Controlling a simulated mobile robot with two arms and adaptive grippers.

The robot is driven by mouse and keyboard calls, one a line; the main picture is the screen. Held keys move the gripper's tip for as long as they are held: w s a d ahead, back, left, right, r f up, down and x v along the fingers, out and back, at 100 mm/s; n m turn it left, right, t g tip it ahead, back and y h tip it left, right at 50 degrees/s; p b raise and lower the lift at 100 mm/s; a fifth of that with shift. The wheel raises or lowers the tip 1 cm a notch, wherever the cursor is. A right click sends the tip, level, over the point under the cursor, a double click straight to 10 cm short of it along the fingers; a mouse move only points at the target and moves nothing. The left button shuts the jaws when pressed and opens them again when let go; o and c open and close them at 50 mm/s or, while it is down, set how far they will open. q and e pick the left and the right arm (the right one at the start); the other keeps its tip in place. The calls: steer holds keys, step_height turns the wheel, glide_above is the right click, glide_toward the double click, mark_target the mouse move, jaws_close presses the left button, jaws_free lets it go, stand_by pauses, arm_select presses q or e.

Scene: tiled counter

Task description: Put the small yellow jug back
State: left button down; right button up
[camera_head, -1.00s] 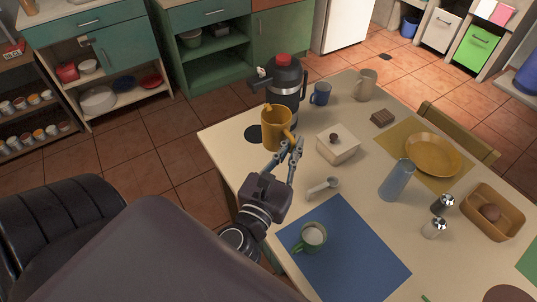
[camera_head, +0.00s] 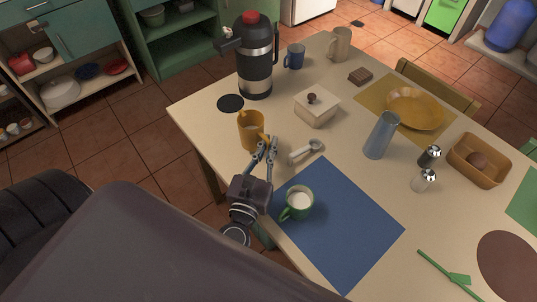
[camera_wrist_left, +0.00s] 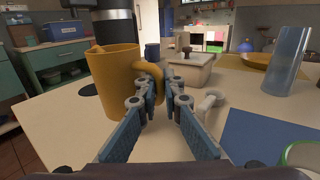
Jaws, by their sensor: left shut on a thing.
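The small yellow jug (camera_head: 249,131) is upright near the left edge of the table, with its handle towards my gripper. My left gripper (camera_head: 268,145) is shut on the jug's handle, and the wrist view shows both fingers (camera_wrist_left: 172,88) closed at the handle, beside the jug's body (camera_wrist_left: 112,75). I cannot tell for sure whether the jug's base touches the table. A black round coaster (camera_head: 230,103) lies bare on the table just behind the jug. My right gripper is not in view.
A black flask (camera_head: 254,70) with a red top stands behind the coaster. A white lidded box (camera_head: 320,108) and a white scoop (camera_head: 300,153) are to the right. A green mug (camera_head: 290,213) stands on the blue mat (camera_head: 345,235), near my gripper.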

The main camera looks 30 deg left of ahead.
arm_select(q)
steer(key=shift+f, duration=1.6)
steer(key=shift+b, duration=0.3)
steer(key=shift+f, duration=0.15)
steer(key=c, duration=2.1)
jaws_free()
